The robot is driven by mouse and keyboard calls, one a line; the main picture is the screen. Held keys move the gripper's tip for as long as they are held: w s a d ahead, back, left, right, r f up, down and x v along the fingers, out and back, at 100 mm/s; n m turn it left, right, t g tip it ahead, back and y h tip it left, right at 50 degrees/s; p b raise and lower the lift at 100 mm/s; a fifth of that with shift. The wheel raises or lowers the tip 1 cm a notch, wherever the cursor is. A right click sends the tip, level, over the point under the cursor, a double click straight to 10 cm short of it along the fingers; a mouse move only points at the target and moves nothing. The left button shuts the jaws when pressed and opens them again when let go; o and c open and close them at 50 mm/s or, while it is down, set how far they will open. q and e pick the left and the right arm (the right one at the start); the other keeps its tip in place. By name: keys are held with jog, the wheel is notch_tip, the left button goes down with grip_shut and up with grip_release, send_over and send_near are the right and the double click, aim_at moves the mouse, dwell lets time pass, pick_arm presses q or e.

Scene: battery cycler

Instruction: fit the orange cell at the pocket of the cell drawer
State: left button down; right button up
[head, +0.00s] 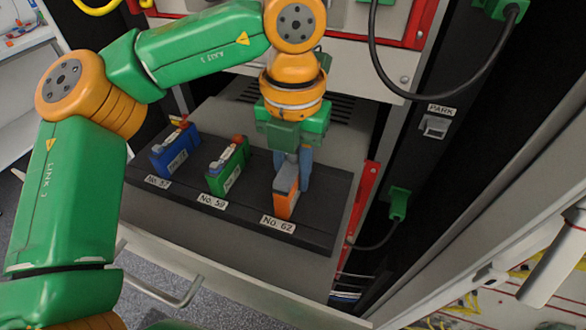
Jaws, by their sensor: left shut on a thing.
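The orange cell (285,199) has a grey top and stands at the right end of the dark rack on the cell drawer (239,215), just behind the label No. 62 (278,224). My left gripper (292,168) points down from above and is shut on the cell's upper part. The cell looks slightly tilted. Its lower end meets the rack, but I cannot tell whether it sits inside the pocket, which is hidden behind it. My right gripper is not in view.
A blue cell (175,152) and a green cell (227,168) stand to the left in the same rack. A red upright (364,203) is close on the right. A black cable (410,92) hangs near a PARK holder (434,126). The drawer handle (180,290) sticks out in front.

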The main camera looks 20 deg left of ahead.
pick_arm(q)
jog(key=shift+f+b, duration=0.35)
jog(key=shift+f, duration=0.05)
dwell(0.4)
jog(key=c, duration=0.6)
grip_release()
